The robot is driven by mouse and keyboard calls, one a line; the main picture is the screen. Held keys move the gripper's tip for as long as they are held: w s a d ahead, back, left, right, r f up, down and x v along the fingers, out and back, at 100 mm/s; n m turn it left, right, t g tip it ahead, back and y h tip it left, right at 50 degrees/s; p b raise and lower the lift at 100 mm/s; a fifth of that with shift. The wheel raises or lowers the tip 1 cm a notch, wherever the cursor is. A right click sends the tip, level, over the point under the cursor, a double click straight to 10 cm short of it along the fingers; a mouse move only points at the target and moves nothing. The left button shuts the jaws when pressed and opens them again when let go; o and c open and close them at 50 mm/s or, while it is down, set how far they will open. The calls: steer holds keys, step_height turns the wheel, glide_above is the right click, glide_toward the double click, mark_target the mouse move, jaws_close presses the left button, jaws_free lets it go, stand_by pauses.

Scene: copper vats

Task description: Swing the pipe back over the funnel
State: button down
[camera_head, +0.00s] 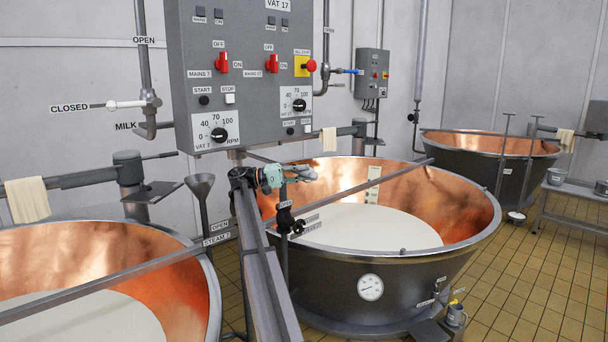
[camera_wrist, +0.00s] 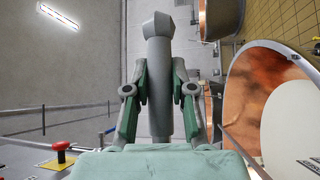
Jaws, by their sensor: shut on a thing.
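My gripper (camera_head: 303,172) is over the left rim of the middle copper vat (camera_head: 465,205). In the wrist view my gripper (camera_wrist: 159,92) has its two green-grey fingers closed on either side of a smooth grey pipe (camera_wrist: 158,55). The pipe runs away between the fingers to a bent, thicker end. In the head view the held pipe is too small to tell from the fingers. The grey funnel (camera_head: 200,184) stands upright on a thin stem left of my gripper, between the left and middle vats. The funnel cannot be made out in the wrist view.
The control panel (camera_head: 245,75) hangs above and behind my gripper. The left vat (camera_head: 190,270) and middle vat hold white liquid. A valve with a black knob (camera_head: 287,219) is just below my gripper. The milk pipe (camera_head: 147,70) comes down at left.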

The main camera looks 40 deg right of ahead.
steer(key=c, duration=1)
jaws_free()
steer(key=shift+o, duration=0.2)
steer(key=v, duration=1.2)
steer(key=shift+f, duration=0.1)
